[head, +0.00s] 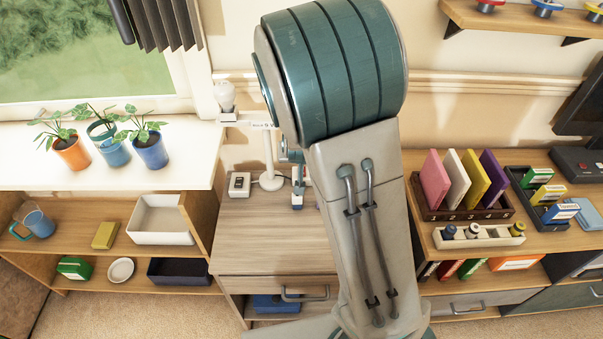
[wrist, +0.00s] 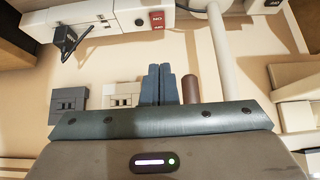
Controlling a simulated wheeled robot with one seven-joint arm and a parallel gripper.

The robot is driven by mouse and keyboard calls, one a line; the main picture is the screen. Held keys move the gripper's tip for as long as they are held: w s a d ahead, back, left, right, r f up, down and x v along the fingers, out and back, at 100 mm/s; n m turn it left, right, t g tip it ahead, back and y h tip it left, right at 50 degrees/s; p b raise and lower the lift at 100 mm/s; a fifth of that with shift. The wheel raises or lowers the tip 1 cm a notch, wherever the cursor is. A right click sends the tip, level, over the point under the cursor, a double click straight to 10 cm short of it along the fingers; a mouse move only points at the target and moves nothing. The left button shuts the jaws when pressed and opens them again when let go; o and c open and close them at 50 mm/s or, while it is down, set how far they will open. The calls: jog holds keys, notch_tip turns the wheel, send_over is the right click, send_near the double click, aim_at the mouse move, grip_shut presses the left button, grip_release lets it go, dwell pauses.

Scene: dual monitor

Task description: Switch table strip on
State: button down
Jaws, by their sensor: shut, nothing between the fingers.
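In the wrist view a white power strip (wrist: 120,14) runs along the top, with a red switch (wrist: 157,20) near its right end. The lettering by the switch looks upside down. A dark plug with a cable (wrist: 68,40) is at the strip's left part. My gripper (wrist: 161,68) is shut and empty, its fingers together below the red switch in the picture and apart from it. Whether the switch is on or off cannot be told. In the head view my arm covers much of the area over the wooden table (head: 255,235).
A white lamp (head: 271,180) and a small white box (head: 239,185) stand on the table. The wrist view shows a grey block (wrist: 68,105), a pale block (wrist: 122,95) and a brown cylinder (wrist: 190,90) near the fingers. Potted plants (head: 70,155) stand left.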

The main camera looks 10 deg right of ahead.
jog(key=b+x, duration=0.1)
jog(key=x, duration=0.5)
jog(key=s+f+b+x, duration=0.1)
jog(key=x, duration=0.2)
jog(key=shift+s+r+b, duration=0.1)
jog(key=shift+b, duration=0.2)
jog(key=shift+s+a+f, duration=0.1)
jog(key=shift+s+f, duration=0.05)
jog(key=shift+f, duration=0.7)
jog(key=shift+f+b, duration=0.45)
jog(key=shift+b, duration=0.1)
jog(key=shift+s+r, duration=0.1)
jog(key=shift+r, duration=0.1)
jog(key=shift+r+p, duration=0.75)
